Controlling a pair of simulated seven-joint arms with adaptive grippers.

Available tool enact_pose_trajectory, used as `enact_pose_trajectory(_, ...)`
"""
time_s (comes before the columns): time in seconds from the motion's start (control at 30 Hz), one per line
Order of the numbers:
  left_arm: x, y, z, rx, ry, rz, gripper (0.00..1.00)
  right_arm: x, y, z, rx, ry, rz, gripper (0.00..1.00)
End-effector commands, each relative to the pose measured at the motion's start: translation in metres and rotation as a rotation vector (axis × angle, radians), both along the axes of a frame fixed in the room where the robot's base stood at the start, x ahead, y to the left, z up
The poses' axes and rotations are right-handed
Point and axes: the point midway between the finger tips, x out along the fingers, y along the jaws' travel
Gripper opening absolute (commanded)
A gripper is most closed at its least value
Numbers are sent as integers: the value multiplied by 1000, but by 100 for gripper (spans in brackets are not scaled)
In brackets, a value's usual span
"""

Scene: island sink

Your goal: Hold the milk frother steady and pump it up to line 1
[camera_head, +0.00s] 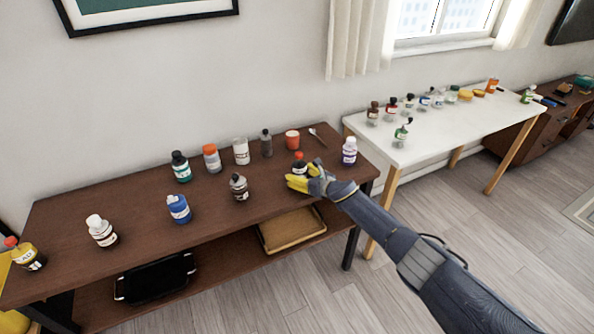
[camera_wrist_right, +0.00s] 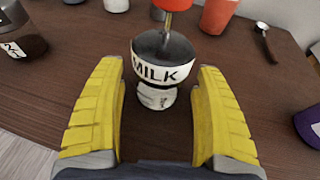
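The milk frother (camera_head: 299,166) stands upright on the brown table, with a red top and dark body. In the right wrist view, its white band (camera_wrist_right: 162,74) reads MILK, and a thin brass-coloured rod runs up to the red part (camera_wrist_right: 172,4), cut off by the frame. My right gripper (camera_head: 298,176) is open, its yellow fingers on either side of the frother in the right wrist view (camera_wrist_right: 160,85). Gaps show between fingers and frother, and I see no contact. The line markings cannot be read. My left gripper is not in view.
The brown table (camera_head: 120,238) holds several bottles, including a purple-labelled one (camera_head: 349,152) right of the gripper. An orange cup (camera_head: 292,139) and a spoon (camera_head: 317,136) lie behind the frother. A white table (camera_head: 460,125) is farther right.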

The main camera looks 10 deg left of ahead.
Motion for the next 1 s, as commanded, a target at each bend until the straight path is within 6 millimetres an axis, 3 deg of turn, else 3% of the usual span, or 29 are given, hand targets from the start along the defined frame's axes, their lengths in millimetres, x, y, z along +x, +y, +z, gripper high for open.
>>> enact_pose_trajectory(0.03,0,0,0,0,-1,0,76,0,0,0,0,0,0,63)
enact_pose_trajectory(0.37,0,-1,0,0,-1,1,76,0,1,0,0,0,1,26)
enact_pose_trajectory(0.5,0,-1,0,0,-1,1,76,0,1,0,0,0,1,26)
enact_pose_trajectory(0.53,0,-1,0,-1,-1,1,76,0,1,0,0,0,1,48)
enact_pose_trajectory(0.8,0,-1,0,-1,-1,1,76,0,1,0,0,0,1,16)
enact_pose_trajectory(1.0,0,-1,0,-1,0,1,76,0,1,0,0,0,1,15)
